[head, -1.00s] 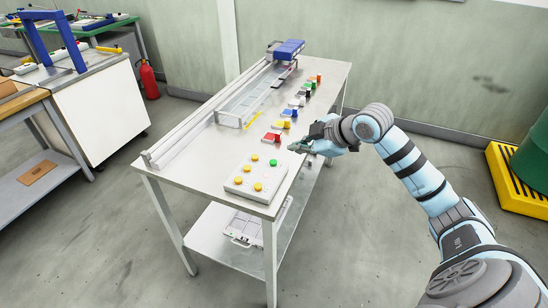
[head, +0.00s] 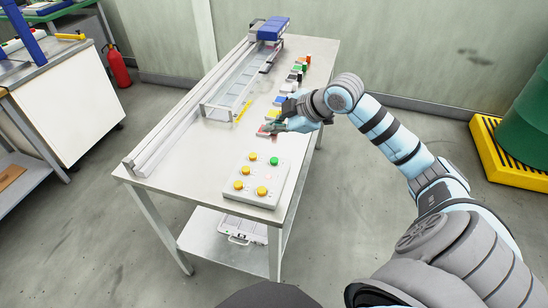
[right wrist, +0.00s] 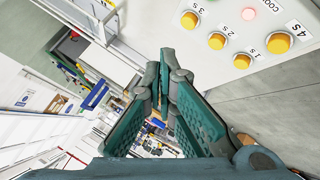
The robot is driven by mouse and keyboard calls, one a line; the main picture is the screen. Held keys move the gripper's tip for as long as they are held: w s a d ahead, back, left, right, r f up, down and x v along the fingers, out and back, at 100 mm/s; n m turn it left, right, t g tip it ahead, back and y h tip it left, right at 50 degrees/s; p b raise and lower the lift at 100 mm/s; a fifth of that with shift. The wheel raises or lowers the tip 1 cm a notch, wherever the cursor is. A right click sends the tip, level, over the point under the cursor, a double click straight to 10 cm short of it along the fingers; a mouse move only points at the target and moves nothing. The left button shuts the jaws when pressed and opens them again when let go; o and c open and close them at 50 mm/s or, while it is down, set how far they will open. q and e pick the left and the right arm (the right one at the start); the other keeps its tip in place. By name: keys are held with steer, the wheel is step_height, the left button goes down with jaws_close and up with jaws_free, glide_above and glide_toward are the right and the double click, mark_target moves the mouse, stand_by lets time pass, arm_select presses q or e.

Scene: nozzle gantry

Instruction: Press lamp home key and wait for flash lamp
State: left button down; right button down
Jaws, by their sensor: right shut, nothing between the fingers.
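A grey control box (head: 245,197) sits at the near end of the bench. It carries several yellow keys (head: 262,191), a green key (head: 274,161) and a small pale pink lamp (head: 268,176). In the right wrist view the yellow keys (right wrist: 217,41) carry labels such as "2 S" and "3 S", and the pinkish lamp (right wrist: 249,4) is at the top edge. My left gripper is not in view.
A row of coloured blocks, including a yellow one (head: 276,114), runs along the bench's right side. A long metal rail (head: 190,107) with a blue unit (head: 273,28) lies along the left. Bare bench top (head: 190,150) lies left of the box.

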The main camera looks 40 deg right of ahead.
steer(key=b, duration=0.7)
glide_above(273, 162)
step_height(273, 162, down, 7)
steer(key=shift+d+r, duration=0.1)
steer(key=shift+r, duration=0.05)
step_height(273, 162, down, 2)
stand_by(0.9)
steer(key=shift+f, duration=0.4)
